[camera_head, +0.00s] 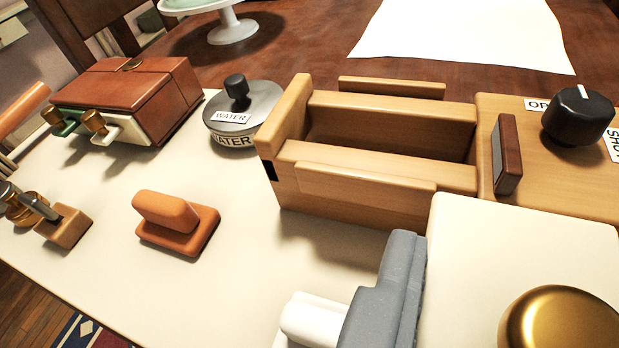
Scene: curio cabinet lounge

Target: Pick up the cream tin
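A cream-coloured, square-edged box with a big brass knob on top, which matches the cream tin (500,240), fills the lower right corner, close to the camera and cut off by the frame. A grey pad with a white part behind it, one finger of my gripper (385,295), stands right along the tin's left side. It looks very near or touching; I cannot tell which. The other finger is not visible, so whether the gripper is closed on the tin is unclear.
A wooden open-topped box (380,190) lies just beyond. An orange block (175,222), a grey lidded pot marked WATER (240,108) and a reddish-brown case (130,90) stand left on the cream surface (110,265). A black knob (578,115) is at the right.

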